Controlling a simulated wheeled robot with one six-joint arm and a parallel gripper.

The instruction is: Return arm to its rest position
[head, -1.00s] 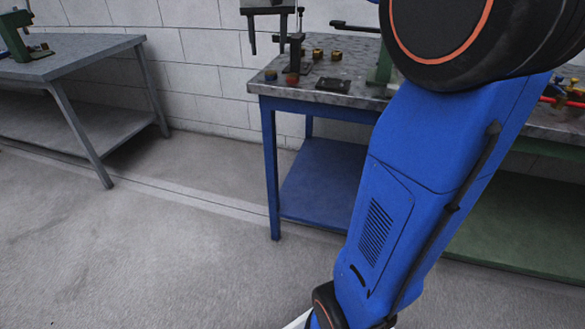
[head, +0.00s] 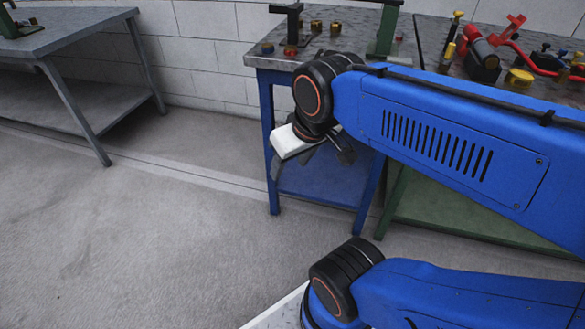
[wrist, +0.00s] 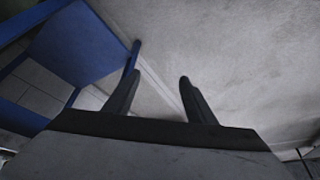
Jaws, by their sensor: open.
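My gripper (head: 309,160) hangs in front of the blue-framed workbench (head: 262,72), below its top, and points down in the head view. In the wrist view my gripper (wrist: 158,80) has its two dark fingers spread apart with nothing between them. Beyond the fingers I see bare grey floor and, at left, the bench's blue frame and lower shelf. My blue arm is folded, its forearm crossing the right side of the head view.
A grey table (head: 75,28) stands at upper left. Fittings and tools, including a red hose (head: 535,62), lie on the benches. A green lower shelf (head: 440,205) is at right behind my arm. The floor (head: 150,240) at left is clear.

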